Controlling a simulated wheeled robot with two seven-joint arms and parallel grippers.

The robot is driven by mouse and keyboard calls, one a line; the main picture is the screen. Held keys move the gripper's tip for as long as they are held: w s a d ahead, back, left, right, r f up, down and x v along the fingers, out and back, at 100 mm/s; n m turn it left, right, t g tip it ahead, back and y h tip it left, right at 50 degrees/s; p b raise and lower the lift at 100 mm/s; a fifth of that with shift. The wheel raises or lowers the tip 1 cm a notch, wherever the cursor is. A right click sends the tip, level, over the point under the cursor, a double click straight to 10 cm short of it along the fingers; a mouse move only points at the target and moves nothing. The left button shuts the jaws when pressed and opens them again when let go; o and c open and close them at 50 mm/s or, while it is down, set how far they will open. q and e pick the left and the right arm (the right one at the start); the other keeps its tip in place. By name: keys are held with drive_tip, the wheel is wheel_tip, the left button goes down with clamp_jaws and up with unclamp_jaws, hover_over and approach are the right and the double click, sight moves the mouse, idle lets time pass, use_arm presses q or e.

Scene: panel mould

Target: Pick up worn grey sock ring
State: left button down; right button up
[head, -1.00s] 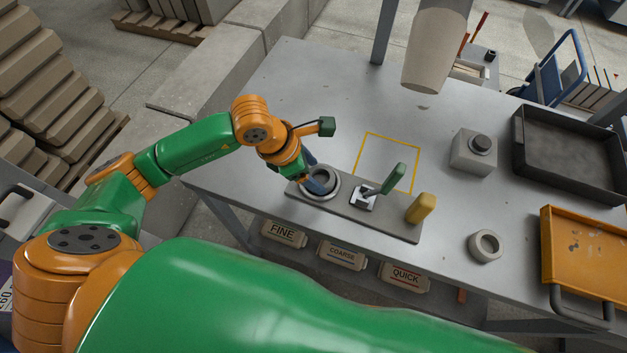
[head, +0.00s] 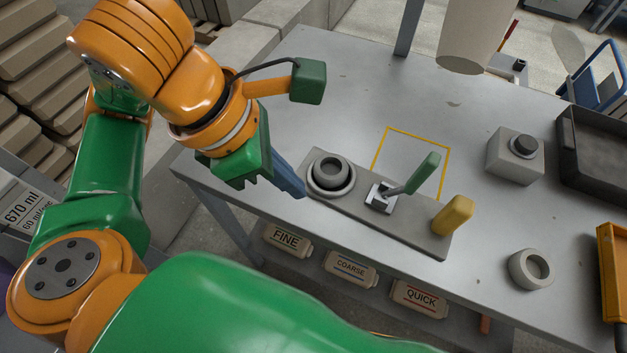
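A dark grey ring (head: 331,168) sits in a paler round seat (head: 333,192) at the left end of a grey fixture plate (head: 408,238) on the table. A second, lighter grey ring (head: 530,268) lies on the bare table at the right; which of the two is the worn sock ring I cannot tell for sure. My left gripper (head: 290,182), with blue fingers, is just left of the seated ring, apart from it and nearer the camera. The fingers overlap in this view, so their gap is hidden; nothing shows held. My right gripper is not in view.
A green-handled clamp (head: 420,175) and a yellow block (head: 453,214) stand on the fixture plate. Behind is a yellow outlined square (head: 446,150). A button box (head: 514,157), black tray (head: 603,160) and orange tray (head: 612,270) are at the right. A pale cylinder (head: 470,35) hangs above.

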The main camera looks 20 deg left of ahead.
use_arm(q)
drive_tip(key=s, duration=0.1)
drive_tip(key=s+r, duration=0.1)
drive_tip(key=s, duration=0.1)
drive_tip(key=s+r+b, duration=0.1)
drive_tip(key=shift+s+a+r, duration=0.2)
drive_tip(key=shift+r, duration=0.05)
drive_tip(key=c, duration=1.4)
unclamp_jaws()
drive_tip(key=shift+w, duration=0.1)
drive_tip(key=o, duration=1.1)
